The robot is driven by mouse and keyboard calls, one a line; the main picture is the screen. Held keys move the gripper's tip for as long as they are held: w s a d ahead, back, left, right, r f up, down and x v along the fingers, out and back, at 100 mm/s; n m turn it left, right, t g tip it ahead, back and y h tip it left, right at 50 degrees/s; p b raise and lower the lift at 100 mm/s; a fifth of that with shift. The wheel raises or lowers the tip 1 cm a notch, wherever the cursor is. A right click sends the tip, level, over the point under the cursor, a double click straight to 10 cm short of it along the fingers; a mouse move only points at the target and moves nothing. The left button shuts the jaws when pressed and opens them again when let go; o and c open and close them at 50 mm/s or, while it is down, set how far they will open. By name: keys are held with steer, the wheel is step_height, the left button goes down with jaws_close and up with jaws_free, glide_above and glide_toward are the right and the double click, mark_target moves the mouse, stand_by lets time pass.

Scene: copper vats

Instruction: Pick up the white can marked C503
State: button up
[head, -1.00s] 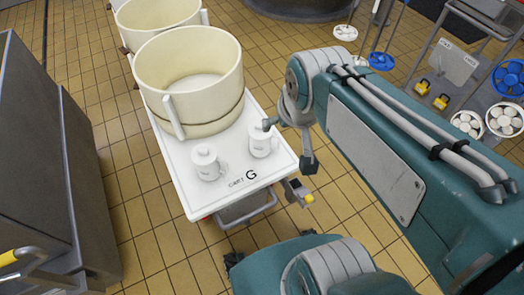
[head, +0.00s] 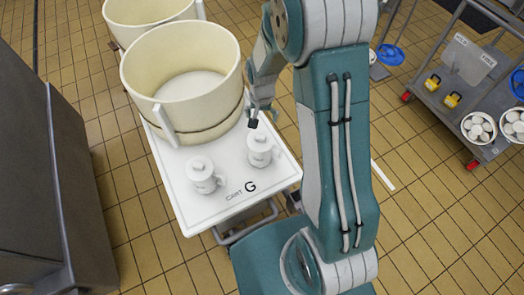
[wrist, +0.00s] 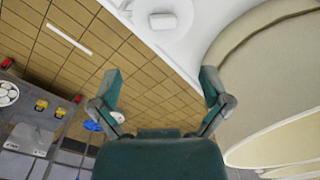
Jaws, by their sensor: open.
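Two white lidded cans with side handles stand upright on the white cart top. The left can (head: 203,177) is nearer the front left. The right can (head: 261,150) stands closer to the large cream vat. Their markings are too small to read, so I cannot tell which is C503. My gripper (head: 263,117) is open and empty, just behind and above the right can, beside the vat. In the wrist view my gripper (wrist: 160,78) shows both fingers spread. A white can (wrist: 163,20), partly cut off, lies beyond the fingertips at the top.
The cart top (head: 215,212), marked G, holds the cream vat (head: 185,80) close to my gripper. A dark metal unit (head: 60,190) stands at the left. A trolley with tubs and yellow padlock-like items (head: 433,82) is at the right.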

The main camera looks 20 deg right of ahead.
glide_above(260, 136)
steer(key=f, duration=0.6)
steer(key=shift+s+d, duration=0.1)
steer(key=shift+d, duration=0.2)
steer(key=shift+w+a+f, duration=0.1)
steer(key=shift+a+f, duration=0.05)
steer(key=shift+f, duration=1.35)
steer(key=shift+w+a+f, duration=0.1)
steer(key=shift+a+f, duration=0.05)
steer(key=shift+f, duration=1.35)
jaws_close()
